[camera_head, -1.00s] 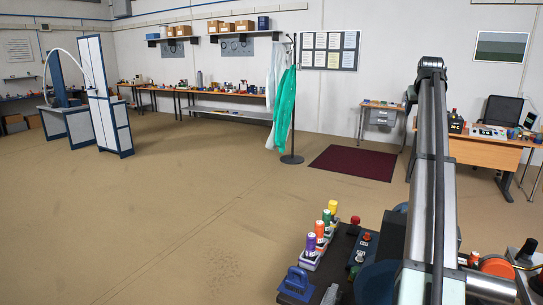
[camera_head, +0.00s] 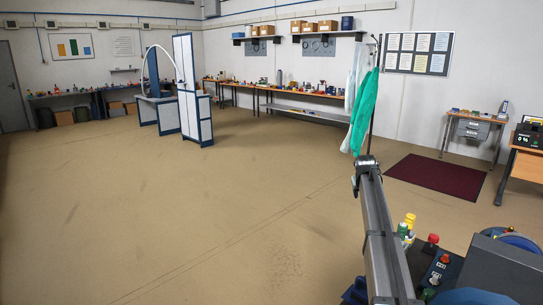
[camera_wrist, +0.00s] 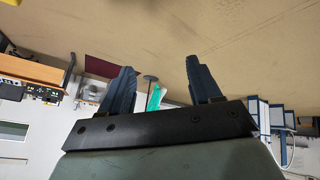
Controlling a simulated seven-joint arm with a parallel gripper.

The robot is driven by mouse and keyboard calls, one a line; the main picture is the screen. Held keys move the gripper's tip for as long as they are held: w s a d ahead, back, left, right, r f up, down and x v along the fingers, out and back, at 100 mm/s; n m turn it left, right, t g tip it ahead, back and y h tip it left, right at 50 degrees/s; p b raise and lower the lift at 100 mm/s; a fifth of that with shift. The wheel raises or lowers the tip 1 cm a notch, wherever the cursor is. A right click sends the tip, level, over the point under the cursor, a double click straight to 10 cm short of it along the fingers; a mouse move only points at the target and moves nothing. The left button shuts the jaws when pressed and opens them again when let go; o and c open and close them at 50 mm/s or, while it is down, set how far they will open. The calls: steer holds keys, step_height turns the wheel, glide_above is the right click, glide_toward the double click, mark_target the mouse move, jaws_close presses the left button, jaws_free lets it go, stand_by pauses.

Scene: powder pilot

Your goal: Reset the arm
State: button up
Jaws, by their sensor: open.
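My gripper (camera_wrist: 160,66) shows in the wrist view with two dark blue fingers spread apart and nothing between them. The wrist picture is upside down, with the tan floor at the top and the room beyond the fingers. In the head view my grey arm rises from the bottom right to a dark joint. The gripper itself cannot be made out there.
Bottles, a red button (camera_head: 432,239) and a blue device stand close by at the lower right. A green coat (camera_head: 363,112) hangs on a stand behind the arm. A maroon mat (camera_head: 436,177) lies beyond. The floor at left is open.

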steer(key=s+a+f+g+y, duration=0.1)
steer(key=s+a+f, duration=0.2)
steer(key=a+f, duration=0.55)
steer(key=s+a+f+n+g, duration=0.15)
steer(key=a+f, duration=0.25)
steer(key=f, duration=0.9)
steer(key=s+a+f+g+y, duration=0.1)
steer(key=s+a+f, duration=0.4)
steer(key=f, duration=0.6)
steer(key=s+a+f+g, duration=0.1)
steer(key=s+a+f, duration=0.3)
steer(key=s+f, duration=0.5)
steer(key=s+f+g, duration=0.1)
steer(key=s+f, duration=0.4)
steer(key=s, duration=0.4)
steer(key=s+f+g, duration=0.2)
steer(key=s+f, duration=0.3)
steer(key=s, duration=0.4)
steer(key=s+f+g, duration=0.1)
steer(key=s+f, duration=0.4)
steer(key=s, duration=0.4)
steer(key=s+m+g+y, duration=0.1)
steer(key=s+g, duration=0.4)
steer(key=s, duration=2.5)
steer(key=shift+d+f, duration=0.25)
steer(key=shift+c, duration=0.2)
